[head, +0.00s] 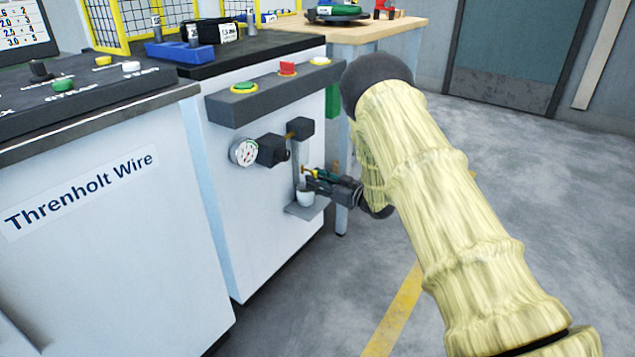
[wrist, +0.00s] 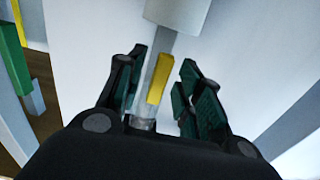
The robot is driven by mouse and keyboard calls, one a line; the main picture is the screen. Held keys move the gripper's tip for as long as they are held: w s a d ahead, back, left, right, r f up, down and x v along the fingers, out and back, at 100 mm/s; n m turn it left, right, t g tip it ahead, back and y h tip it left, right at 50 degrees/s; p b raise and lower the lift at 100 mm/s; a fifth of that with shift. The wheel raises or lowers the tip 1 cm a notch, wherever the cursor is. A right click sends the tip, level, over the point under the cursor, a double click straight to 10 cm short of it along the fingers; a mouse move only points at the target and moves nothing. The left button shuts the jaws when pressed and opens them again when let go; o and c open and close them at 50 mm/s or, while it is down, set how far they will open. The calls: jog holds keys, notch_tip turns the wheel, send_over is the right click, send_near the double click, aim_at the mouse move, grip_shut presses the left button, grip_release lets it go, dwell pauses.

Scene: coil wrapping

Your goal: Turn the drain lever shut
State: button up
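The yellow drain lever (wrist: 158,80) lies between the fingers of my gripper (wrist: 162,62) in the wrist view, on a grey pipe. My gripper's dark fingers with green pads are spread, with a gap on each side of the lever. In the head view my gripper (head: 313,181) is at the grey drain pipe (head: 296,165) on the front of the white machine, and only a small bit of yellow shows there. Which way the lever is turned is hard to tell.
A white cup (head: 305,196) stands on a small grey shelf (head: 305,211) just below my gripper. A round gauge (head: 243,152) and a black fitting (head: 271,150) are to the left. A wooden table (head: 350,32) stands behind. The floor at the right is clear.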

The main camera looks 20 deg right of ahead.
grip_shut()
jog(key=shift+d, duration=0.1)
jog(key=shift+w+d+r+n+p, duration=0.3)
jog(key=shift+n+p, duration=1.4)
jog(key=shift+n, duration=1.3)
jog(key=shift+w+d+r+n+p, duration=0.15)
jog(key=shift+d+r+n+p, duration=0.25)
jog(key=shift+n+p, duration=1.95)
jog(key=shift+w+d+r+n+p, duration=0.35)
jog(key=shift+n+p, duration=0.7)
jog(key=shift+n, duration=2.6)
jog(key=shift+s+a, duration=0.1)
grip_release()
jog(key=shift+r, duration=0.1)
